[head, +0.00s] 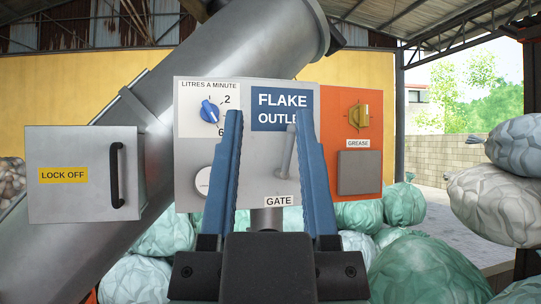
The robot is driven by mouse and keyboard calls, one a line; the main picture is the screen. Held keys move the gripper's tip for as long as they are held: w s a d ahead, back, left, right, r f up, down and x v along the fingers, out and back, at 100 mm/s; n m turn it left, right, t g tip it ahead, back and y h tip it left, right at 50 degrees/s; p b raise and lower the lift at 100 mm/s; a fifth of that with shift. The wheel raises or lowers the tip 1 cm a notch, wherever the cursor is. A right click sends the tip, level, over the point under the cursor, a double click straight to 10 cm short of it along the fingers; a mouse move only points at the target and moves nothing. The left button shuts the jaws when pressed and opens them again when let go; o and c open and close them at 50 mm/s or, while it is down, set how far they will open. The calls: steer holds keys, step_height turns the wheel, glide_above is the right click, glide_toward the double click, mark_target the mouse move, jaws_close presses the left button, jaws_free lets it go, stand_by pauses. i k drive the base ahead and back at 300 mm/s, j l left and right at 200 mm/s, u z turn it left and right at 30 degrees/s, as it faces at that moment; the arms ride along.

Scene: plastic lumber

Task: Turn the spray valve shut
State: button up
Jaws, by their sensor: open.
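A grey panel (251,180) stands ahead on a post. At its upper left, a blue knob (209,111) sits on a white plate headed "LITRES A MINUTE". The figures 2 and 6 show to its right; the rest of the scale is partly hidden. No label reading "spray" is visible. My gripper (269,113) is open and empty, with its two long blue fingers upright in front of the panel. Its left finger is just right of the blue knob and hides part of the dial plate. I cannot tell whether that finger touches the panel.
A grey lever (288,152) marked "GATE" shows between my fingers. A yellow knob (359,115) marked "GREASE" is on an orange panel at right. A white round part (203,181) is below the dial. A "LOCK OFF" box (82,200) is left; bags (415,268) lie behind.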

mark_target(210, 113)
steer(key=i+j, duration=0.15)
steer(key=j, duration=0.2)
steer(key=i+j, duration=0.15)
steer(key=j, duration=0.15)
steer(key=i+j+z, duration=0.1)
steer(key=j, duration=0.25)
steer(key=i+j, duration=0.35)
steer(key=j, duration=0.3)
